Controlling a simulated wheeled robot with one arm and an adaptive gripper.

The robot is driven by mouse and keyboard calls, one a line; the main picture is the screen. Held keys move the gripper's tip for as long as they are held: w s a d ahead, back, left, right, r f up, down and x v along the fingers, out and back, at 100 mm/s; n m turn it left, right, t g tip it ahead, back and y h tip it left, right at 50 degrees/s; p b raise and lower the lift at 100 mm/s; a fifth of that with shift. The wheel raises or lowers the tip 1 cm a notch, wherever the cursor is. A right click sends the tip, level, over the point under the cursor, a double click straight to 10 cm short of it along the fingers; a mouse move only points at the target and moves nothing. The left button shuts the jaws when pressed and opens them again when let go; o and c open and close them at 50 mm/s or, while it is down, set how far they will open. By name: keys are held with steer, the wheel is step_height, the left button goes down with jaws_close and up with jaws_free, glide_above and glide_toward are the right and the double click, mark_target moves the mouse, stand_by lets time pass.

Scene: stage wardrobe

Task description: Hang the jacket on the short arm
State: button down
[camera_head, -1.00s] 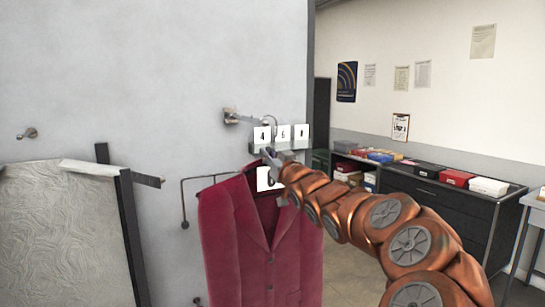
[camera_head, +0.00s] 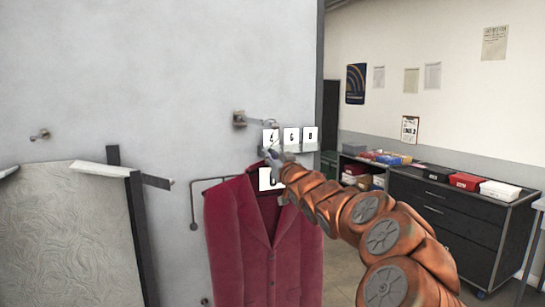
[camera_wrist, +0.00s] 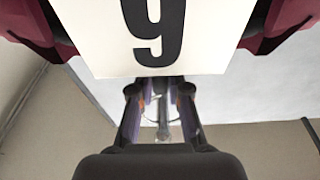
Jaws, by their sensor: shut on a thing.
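A dark red jacket (camera_head: 238,245) hangs upright from my gripper (camera_head: 271,156), in front of the grey wall. My gripper is shut at the jacket's top, apparently on its hanger, which is mostly hidden. A metal wall arm (camera_head: 240,118) reaches right from its mount, just above my gripper, and its tip is close to the gripper. I cannot tell whether they touch. A white tag (camera_head: 266,180) sits at the jacket's collar.
A thin bent rod (camera_head: 193,205) stands out from the wall left of the jacket. A small peg (camera_head: 40,135) is at far left, above a patterned panel (camera_head: 75,235). White number cards (camera_head: 291,139) stand behind my gripper. A dark cabinet (camera_head: 440,215) with boxes is at right.

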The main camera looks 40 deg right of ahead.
stand_by(0.4)
steer(key=c, duration=1.1)
jaws_free()
steer(key=shift+f, duration=0.1)
steer(key=shift+o, duration=0.2)
steer(key=v, duration=1.2)
